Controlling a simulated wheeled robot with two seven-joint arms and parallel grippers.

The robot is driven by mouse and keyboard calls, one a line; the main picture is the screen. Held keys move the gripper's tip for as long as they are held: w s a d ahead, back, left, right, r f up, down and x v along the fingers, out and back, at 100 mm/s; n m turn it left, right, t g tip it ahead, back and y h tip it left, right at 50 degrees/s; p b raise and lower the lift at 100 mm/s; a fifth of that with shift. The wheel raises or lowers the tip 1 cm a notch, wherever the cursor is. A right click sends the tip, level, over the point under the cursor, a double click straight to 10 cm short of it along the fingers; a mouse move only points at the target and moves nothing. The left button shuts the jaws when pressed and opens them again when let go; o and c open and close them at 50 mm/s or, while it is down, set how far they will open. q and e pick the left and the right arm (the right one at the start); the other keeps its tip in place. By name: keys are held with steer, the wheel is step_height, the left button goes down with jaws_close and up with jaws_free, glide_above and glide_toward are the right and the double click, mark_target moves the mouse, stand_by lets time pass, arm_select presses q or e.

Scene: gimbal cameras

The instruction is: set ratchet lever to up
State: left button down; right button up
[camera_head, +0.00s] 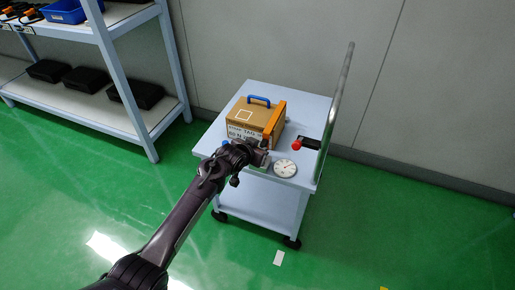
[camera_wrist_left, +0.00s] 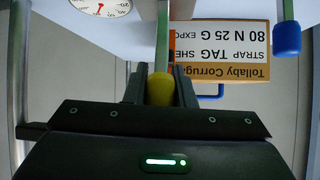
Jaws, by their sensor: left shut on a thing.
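My left gripper (camera_head: 264,156) is at the cart's near edge in the head view, in front of a cardboard box (camera_head: 245,131). In the left wrist view the gripper (camera_wrist_left: 160,90) is shut on a yellow knob (camera_wrist_left: 161,92) on a pale stem. The head view does not show this knob clearly, as my gripper covers that spot. A blue knob (camera_wrist_left: 287,38) stands apart to one side. A red knob (camera_head: 296,146) on a black arm is right of the box. I cannot tell which of these is the ratchet lever. My right gripper is not in view.
A round dial gauge (camera_head: 285,168) sits at the front right of the pale cart top (camera_head: 306,104). The cart's metal handle (camera_head: 337,103) rises at its right. A shelf rack (camera_head: 125,83) with black cases stands at left. Green floor is free around the cart.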

arm_select(q)
steer(key=c, duration=1.2)
jaws_free()
steer(key=p+v, duration=0.1)
steer(key=v, duration=0.6)
steer(key=shift+s+a+r, duration=0.15)
steer(key=shift+s+r, duration=0.05)
steer(key=shift+s, duration=0.1)
steer(key=shift+c, duration=0.4)
